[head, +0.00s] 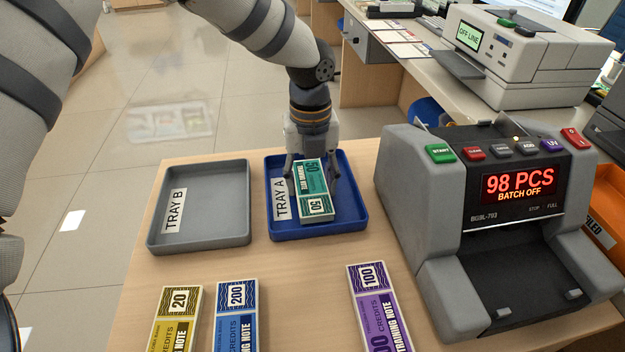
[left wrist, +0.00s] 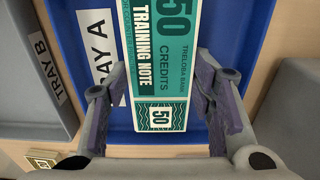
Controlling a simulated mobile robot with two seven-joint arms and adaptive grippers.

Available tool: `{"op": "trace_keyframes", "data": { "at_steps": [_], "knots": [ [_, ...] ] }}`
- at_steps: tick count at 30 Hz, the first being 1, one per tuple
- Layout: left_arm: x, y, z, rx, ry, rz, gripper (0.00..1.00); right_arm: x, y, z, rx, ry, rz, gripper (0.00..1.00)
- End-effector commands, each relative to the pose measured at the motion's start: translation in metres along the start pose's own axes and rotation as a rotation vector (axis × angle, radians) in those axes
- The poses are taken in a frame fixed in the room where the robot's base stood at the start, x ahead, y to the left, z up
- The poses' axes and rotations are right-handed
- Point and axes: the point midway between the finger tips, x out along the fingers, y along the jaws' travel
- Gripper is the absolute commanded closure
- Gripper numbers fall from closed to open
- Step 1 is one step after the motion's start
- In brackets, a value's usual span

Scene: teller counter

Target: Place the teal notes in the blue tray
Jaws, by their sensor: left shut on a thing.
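The teal notes (head: 316,200), a banded stack marked 50, are within the blue tray (head: 347,205), beside its "TRAY A" label. My left gripper (head: 312,172) reaches down over the tray from behind, shut on the teal notes, with a finger along each long side. In the left wrist view the fingers (left wrist: 155,88) flank the stack (left wrist: 165,60), and the blue tray (left wrist: 228,28) lies under it. I cannot tell whether the stack touches the tray floor. My right gripper is not in view.
A grey tray B (head: 218,215) stands empty left of the blue tray. A note counter (head: 500,220) reading 98 PCS stands close on the right. Yellow (head: 177,320), blue (head: 236,318) and purple (head: 378,310) note stacks lie in front. The wood between the trays and these stacks is clear.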

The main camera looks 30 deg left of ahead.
Motion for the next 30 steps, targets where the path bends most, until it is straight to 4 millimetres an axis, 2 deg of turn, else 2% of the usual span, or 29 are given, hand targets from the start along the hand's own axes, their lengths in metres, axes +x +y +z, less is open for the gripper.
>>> {"op": "trace_keyframes", "data": {
  "at_steps": [11,12,14,23,26,30],
  "knots": [
    [0.006,-0.001,0.0,-0.001,-0.003,-0.002,0.85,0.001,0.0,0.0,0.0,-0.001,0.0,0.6],
    [0.005,-0.001,0.0,-0.001,-0.003,-0.003,0.42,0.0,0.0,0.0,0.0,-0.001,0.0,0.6],
    [0.005,-0.001,0.0,-0.001,-0.003,-0.003,0.31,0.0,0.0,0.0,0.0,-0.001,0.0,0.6],
    [0.004,-0.001,0.0,-0.001,-0.003,-0.003,0.31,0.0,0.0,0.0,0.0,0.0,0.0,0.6],
    [-0.01,-0.001,0.001,-0.001,-0.006,-0.005,0.31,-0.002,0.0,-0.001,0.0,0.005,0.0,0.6],
    [-0.05,-0.002,0.001,-0.002,-0.01,-0.009,0.31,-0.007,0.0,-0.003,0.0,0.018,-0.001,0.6]
  ]
}}
